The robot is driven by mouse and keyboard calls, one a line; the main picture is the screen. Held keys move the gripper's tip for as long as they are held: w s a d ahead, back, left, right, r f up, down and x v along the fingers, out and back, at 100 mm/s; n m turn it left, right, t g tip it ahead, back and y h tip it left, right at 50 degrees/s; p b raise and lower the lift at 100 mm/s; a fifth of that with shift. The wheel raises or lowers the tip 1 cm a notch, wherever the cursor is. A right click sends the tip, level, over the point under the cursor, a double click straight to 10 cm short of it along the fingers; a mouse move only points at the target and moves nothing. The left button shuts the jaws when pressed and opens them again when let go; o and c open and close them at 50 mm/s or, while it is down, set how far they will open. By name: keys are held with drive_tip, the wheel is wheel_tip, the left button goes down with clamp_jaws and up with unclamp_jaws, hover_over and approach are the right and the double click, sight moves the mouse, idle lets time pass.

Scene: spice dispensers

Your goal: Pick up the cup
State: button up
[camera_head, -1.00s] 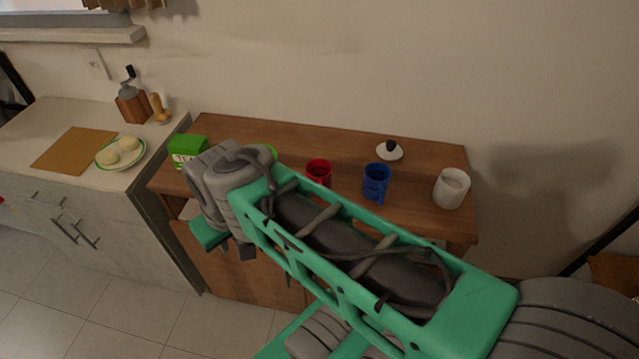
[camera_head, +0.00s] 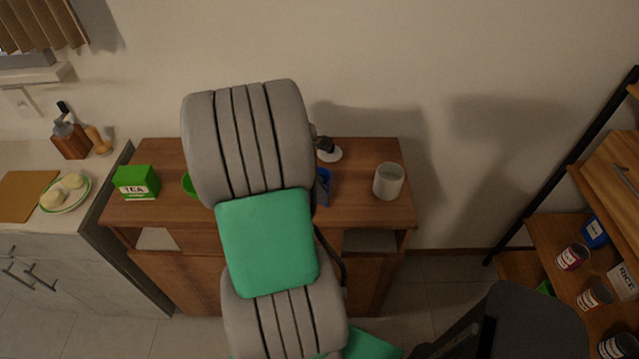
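Several cups stand in a row on the wooden cabinet (camera_head: 365,215). A green cup (camera_head: 188,185) shows only its left edge beside my arm. A blue cup (camera_head: 325,186) is partly covered by my arm's right side. A white cup or jar (camera_head: 388,182) stands upright and in full view near the cabinet's right end. The red cup is hidden behind my arm. My raised grey and green arm fills the middle of the view. My gripper cannot be made out, so its opening and contents do not show.
A green tea box (camera_head: 136,183) stands at the cabinet's left end. A white dish with a dark top (camera_head: 329,155) sits at the back. Shelves with cans (camera_head: 573,257) stand at the right.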

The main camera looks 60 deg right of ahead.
sight(327, 207)
drive_tip(key=x, duration=0.6)
drive_tip(key=shift+w+a+f+p, duration=0.1)
drive_tip(key=shift+w+f+p, duration=0.15)
drive_tip(key=shift+p, duration=0.15)
drive_tip(key=shift+c, duration=0.5)
clamp_jaws()
idle(0.4)
